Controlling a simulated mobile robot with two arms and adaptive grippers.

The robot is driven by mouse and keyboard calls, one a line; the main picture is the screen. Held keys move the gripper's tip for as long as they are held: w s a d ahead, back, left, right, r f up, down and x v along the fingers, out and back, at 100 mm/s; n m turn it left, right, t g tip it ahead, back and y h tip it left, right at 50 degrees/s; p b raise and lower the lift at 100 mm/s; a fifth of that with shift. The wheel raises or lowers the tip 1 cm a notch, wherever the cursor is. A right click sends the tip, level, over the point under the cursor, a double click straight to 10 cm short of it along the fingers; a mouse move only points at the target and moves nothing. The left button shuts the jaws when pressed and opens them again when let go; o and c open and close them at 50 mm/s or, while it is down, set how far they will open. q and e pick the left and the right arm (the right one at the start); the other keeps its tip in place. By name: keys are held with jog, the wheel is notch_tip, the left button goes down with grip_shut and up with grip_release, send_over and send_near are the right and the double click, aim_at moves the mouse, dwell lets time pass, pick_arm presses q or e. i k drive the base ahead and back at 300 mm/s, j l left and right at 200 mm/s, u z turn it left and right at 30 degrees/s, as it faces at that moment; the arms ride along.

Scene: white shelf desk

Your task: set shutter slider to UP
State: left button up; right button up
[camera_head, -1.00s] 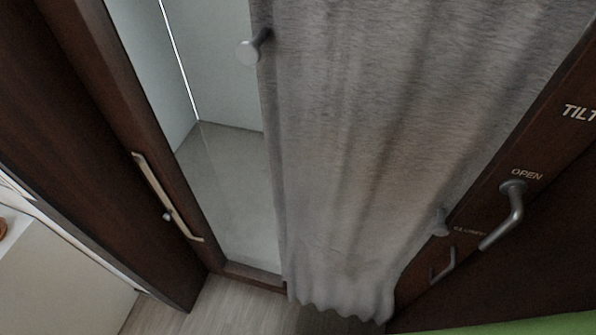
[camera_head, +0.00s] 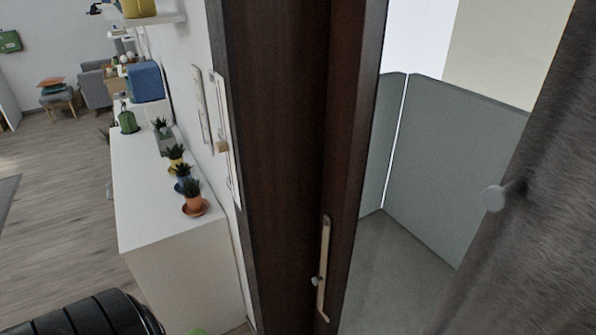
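A pale upright slider track (camera_head: 324,262) with a small light knob at its lower left side is fixed to the dark wooden window frame. Another pale slider track (camera_head: 228,150), with a small wooden block on it, stands on the white wall left of the frame. No label is readable on either, so I cannot tell which is the shutter slider. A black ribbed arm part, probably mine, enters at the lower left. Neither gripper is in view.
A grey curtain (camera_head: 540,170) with a round knob (camera_head: 494,198) hangs at the right. The dark frame (camera_head: 285,120) fills the middle. A white cabinet (camera_head: 140,205) with several potted plants stands at the left, with open wooden floor (camera_head: 60,190) beyond.

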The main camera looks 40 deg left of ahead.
aim_at(221, 147)
jog(key=i+u, duration=0.1)
jog(key=u, duration=1.15)
jog(key=k+j+u, duration=0.1)
jog(key=u, duration=0.35)
